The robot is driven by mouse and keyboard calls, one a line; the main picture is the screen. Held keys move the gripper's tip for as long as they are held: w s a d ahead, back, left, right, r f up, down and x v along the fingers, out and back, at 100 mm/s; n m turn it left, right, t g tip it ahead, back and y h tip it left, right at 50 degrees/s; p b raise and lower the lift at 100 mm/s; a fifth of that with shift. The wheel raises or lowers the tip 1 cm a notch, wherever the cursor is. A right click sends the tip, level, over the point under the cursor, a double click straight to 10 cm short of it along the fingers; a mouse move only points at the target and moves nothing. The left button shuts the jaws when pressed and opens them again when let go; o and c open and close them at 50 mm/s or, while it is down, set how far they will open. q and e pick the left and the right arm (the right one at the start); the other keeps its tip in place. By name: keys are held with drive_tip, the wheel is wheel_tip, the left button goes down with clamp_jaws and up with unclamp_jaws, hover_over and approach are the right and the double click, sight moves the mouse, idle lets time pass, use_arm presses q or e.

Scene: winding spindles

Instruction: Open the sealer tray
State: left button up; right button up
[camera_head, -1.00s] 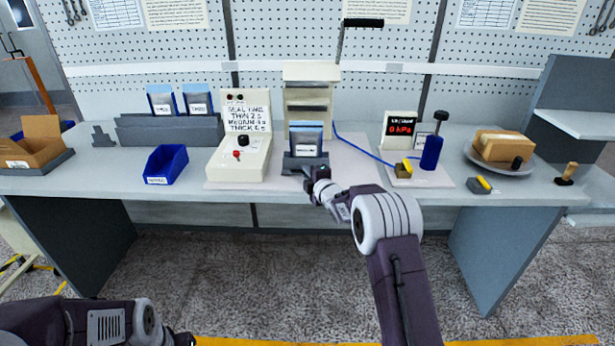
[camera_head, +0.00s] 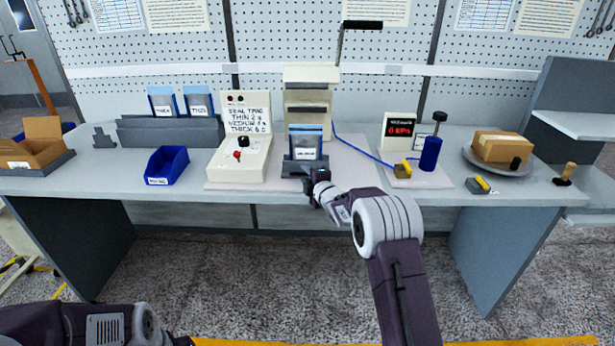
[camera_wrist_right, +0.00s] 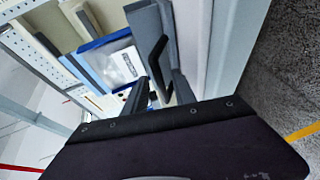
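The sealer (camera_head: 308,76) is a cream press with a raised black-handled lever, at the back centre of the bench. Its dark grey tray (camera_head: 291,170) sticks out at the front and carries a blue-topped pouch (camera_head: 306,146) with a white label. The pouch also shows in the wrist view (camera_wrist_right: 112,62). My right gripper (camera_head: 317,178) is at the tray's front right. In the right wrist view its fingers (camera_wrist_right: 160,88) are apart, with the dark tray handle (camera_wrist_right: 156,62) just beyond or between their tips; I cannot tell which. My left gripper is out of view; only my left arm shows.
A cream control box (camera_head: 239,158) stands close left of the tray. A blue bin (camera_head: 166,166) and pouch rack lie further left. A gauge (camera_head: 397,130), blue cylinder (camera_head: 430,153) and boxed parcel (camera_head: 502,146) stand right. Bench front is clear near the tray.

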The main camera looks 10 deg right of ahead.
drive_tip(key=v, duration=0.9)
drive_tip(key=s+a+r, duration=0.3)
drive_tip(key=a+r, duration=0.1)
drive_tip(key=r, duration=0.1)
drive_tip(key=s+f+m+g+h, duration=0.1)
drive_tip(key=s+f+m+g, duration=0.75)
drive_tip(key=s, duration=0.75)
drive_tip(key=s+f+m+g+h, duration=0.1)
drive_tip(key=s+f+m+g, duration=0.5)
drive_tip(key=s+f+m, duration=0.75)
drive_tip(key=s+r+n+p, duration=0.3)
drive_tip(key=r+p, duration=1.1)
drive_tip(key=r, duration=0.2)
drive_tip(key=shift+d+p, duration=0.2)
drive_tip(key=shift+p, duration=0.15)
